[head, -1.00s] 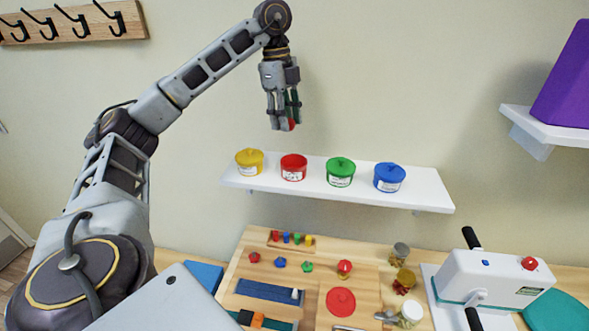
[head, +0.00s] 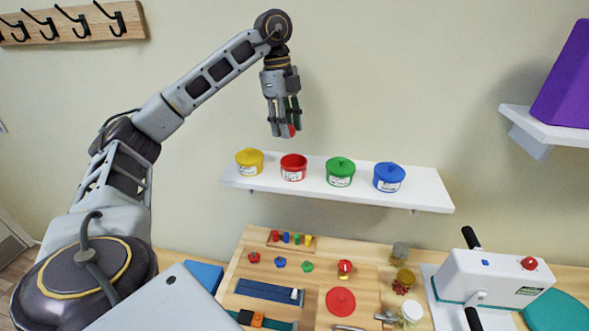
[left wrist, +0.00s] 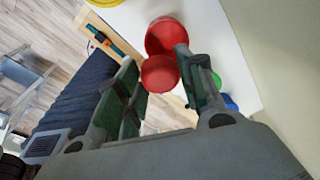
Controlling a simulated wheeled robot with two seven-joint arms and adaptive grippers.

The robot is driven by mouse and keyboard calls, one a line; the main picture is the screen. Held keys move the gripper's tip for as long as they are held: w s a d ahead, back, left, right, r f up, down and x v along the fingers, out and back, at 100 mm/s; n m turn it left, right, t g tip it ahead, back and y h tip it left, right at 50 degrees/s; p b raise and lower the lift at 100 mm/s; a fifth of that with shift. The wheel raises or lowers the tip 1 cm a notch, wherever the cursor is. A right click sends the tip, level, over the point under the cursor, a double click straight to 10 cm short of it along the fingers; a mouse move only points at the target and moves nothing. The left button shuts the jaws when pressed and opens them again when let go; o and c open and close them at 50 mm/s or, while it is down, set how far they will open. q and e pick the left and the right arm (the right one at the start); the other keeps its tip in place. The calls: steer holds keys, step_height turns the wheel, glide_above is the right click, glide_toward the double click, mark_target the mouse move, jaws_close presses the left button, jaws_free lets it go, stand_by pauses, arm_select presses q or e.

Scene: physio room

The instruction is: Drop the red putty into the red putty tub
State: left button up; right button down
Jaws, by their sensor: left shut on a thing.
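The red putty (left wrist: 160,73) is a round red lump between the fingers of my left gripper (head: 283,132). The gripper points down and is shut on it, above the shelf. In the head view only a bit of the putty (head: 292,131) shows at the fingertips. The red putty tub (head: 293,168) stands upright on the white shelf, below the gripper, with no knobbed lid on it. In the left wrist view the tub (left wrist: 166,33) shows its open mouth just beyond the putty, apart from the fingers. My right gripper is not in view.
On the white shelf (head: 418,201), a yellow tub (head: 249,162) stands left of the red one. A green tub (head: 340,173) and a blue tub (head: 389,178) stand to its right. A wooden board (head: 255,270) with pegs and a flat red disc (head: 340,301) lies below.

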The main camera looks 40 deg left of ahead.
arm_select(q)
steer(key=shift+f, duration=1.95)
steer(key=o, duration=1.1)
steer(key=shift+a+r, duration=0.1)
steer(key=shift+r, duration=0.25)
steer(key=shift+a+r, duration=0.2)
steer(key=shift+r, duration=1.25)
steer(key=shift+a+r, duration=0.2)
steer(key=shift+r, duration=1.25)
steer(key=shift+a+r, duration=0.15)
steer(key=shift+r, duration=0.8)
steer(key=shift+a+r, duration=0.1)
steer(key=shift+r, duration=0.85)
